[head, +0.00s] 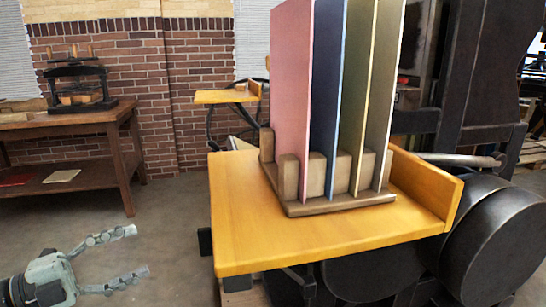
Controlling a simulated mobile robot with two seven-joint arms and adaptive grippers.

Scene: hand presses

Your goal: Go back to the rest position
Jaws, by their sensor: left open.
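My left gripper (138,252) is at the lower left of the head view. Its two grey fingers are spread apart with nothing between them. It is over the floor, left of the yellow wooden table (245,235) and clear of it. On the table a wooden rack (289,180) holds several upright boards: a pink one (290,80), a blue one (326,90), an olive one (357,90) and a greyish one (387,70) at the right. My right gripper is not in view.
A large black press with round drums (495,235) stands right of and behind the table. A dark wooden table (75,122) with a small press (77,82) stands at the left by the brick wall (120,60). Bare floor (165,215) lies between.

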